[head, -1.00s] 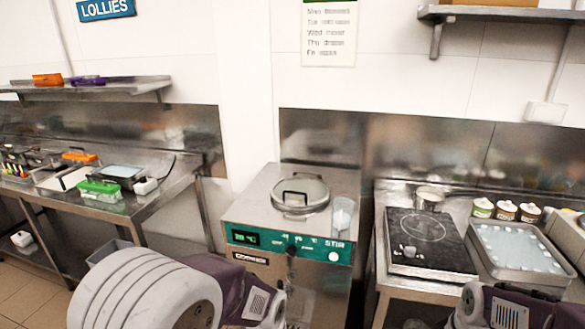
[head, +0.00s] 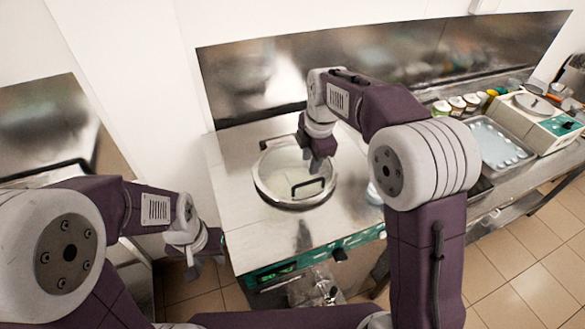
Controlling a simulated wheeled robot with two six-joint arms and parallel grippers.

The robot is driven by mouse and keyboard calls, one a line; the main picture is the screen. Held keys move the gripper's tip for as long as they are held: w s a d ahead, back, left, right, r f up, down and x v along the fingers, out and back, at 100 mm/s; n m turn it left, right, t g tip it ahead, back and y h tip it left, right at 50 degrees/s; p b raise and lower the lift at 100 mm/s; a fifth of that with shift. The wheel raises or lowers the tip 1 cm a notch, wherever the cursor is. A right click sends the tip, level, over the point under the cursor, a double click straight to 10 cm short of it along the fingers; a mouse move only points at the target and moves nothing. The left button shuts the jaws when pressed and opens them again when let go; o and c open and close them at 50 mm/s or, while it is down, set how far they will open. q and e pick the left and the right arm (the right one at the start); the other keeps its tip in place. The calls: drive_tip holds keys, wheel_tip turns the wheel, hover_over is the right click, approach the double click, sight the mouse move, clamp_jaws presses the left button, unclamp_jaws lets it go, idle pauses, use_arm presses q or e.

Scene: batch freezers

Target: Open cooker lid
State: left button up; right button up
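The cooker (head: 232,190) is a steel cabinet with a green front panel, seen from above. Its round lid (head: 272,180) lies flat over the opening, with a black loop handle (head: 307,187) toward its front right. My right gripper (head: 317,157) is above the back right part of the lid, pointing down, just behind the handle and seemingly apart from it. Its fingertips are too small and dark to tell open from shut. My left gripper (head: 206,264) is low at the cooker's front left, off the cooker, with its fingers spread and nothing between them.
A clear cup (head: 374,193) stands on the cooker's right, partly behind my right arm. On the right counter are a tray (head: 497,145), several jars (head: 457,103) and a green-fronted machine (head: 552,125). A steel backsplash (head: 260,80) stands behind the cooker.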

sight(309, 182)
drive_tip(key=f, duration=0.2)
drive_tip(key=w+f, duration=0.1)
drive_tip(key=f, duration=0.2)
drive_tip(key=f+p, duration=0.1)
drive_tip(key=f, duration=0.2)
drive_tip(key=shift+w+f, duration=0.15)
drive_tip(key=shift+f, duration=0.15)
drive_tip(key=shift+s+d, duration=0.25)
drive_tip(key=shift+d, duration=0.1)
drive_tip(key=shift+w+a, duration=0.1)
drive_tip(key=shift+a, duration=0.1)
clamp_jaws()
idle(0.4)
